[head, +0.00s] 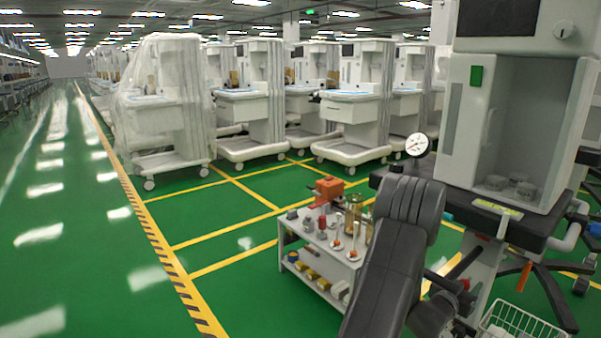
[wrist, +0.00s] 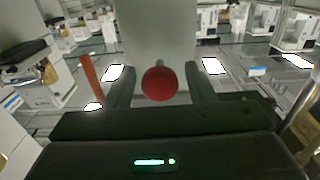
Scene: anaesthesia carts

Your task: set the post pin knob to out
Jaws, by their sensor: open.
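A round red knob (wrist: 160,83), which I take to be the post pin knob, shows in the middle of the wrist view against a pale grey post (wrist: 157,30). My gripper (wrist: 161,76) is open, with one dark finger on each side of the knob. Gaps show between the knob and both fingers, so neither appears to touch it. How deep the knob lies between the fingers is hard to tell.
An orange lever (wrist: 90,76) stands left of my gripper in the wrist view. In the head view, an anaesthesia cart (head: 460,190) stands at the right, with a wire basket (head: 515,325) low down. A small tool trolley (head: 300,262) stands left of my arm. Green floor at left is clear.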

